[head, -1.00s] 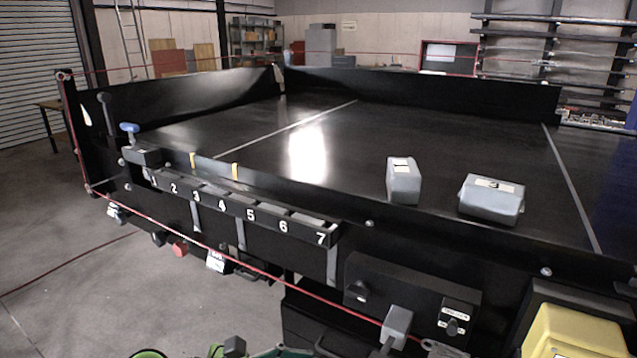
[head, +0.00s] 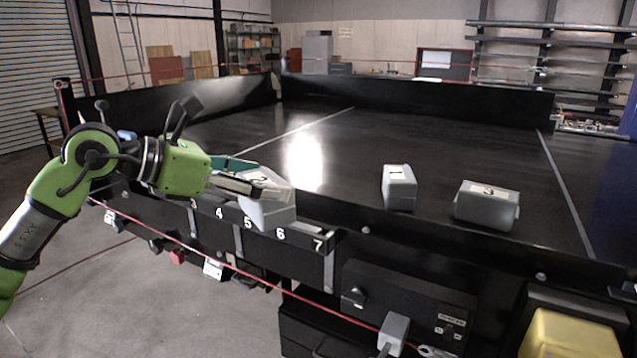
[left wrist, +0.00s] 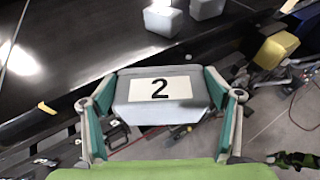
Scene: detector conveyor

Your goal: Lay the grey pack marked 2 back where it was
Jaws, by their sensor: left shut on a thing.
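The grey pack marked 2 (head: 268,208) is held in my left gripper (head: 255,186), above the numbered row of slots along the conveyor's near edge, around slots 5 and 6. In the left wrist view the pack (left wrist: 160,107) sits between both fingers of the left gripper (left wrist: 160,95), its white label facing the camera. A grey pack marked 1 (head: 399,188) and a grey pack marked 3 (head: 487,207) stand on the black conveyor bed (head: 440,150) to the right. My right gripper does not show.
The numbered slot rail (head: 305,236) runs along the near edge. A red cord (head: 265,283) hangs in front of it. A black control box (head: 410,300) and a yellow object (head: 570,340) are at the lower right. The bed's middle is clear.

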